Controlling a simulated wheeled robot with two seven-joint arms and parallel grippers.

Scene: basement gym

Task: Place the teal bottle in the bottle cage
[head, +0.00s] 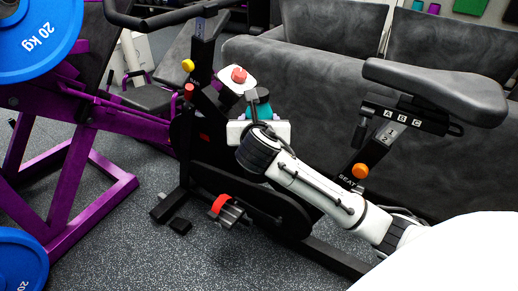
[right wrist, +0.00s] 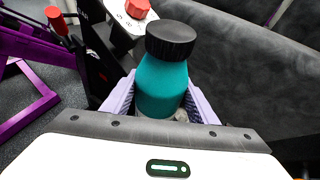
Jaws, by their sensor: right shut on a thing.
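The teal bottle (right wrist: 163,88) with a black ribbed cap (right wrist: 171,38) stands roughly upright between the pale lavender fingers of my right gripper (right wrist: 160,98) in the right wrist view. The gripper is shut on it. In the head view the bottle (head: 263,108) shows as a small teal patch above my white right hand, at the exercise bike's frame. Its lower part is hidden by the hand in both views. I cannot make out the bottle cage, so I cannot tell whether the bottle touches it. My left gripper is not in view.
A white box with a red knob (head: 239,75) sits on the bike just behind the bottle. The bike's seat (head: 436,90) is at right and its handlebar (head: 165,16) at top left. A purple rack (head: 70,190) with blue plates stands left; a grey sofa (head: 310,85) is behind.

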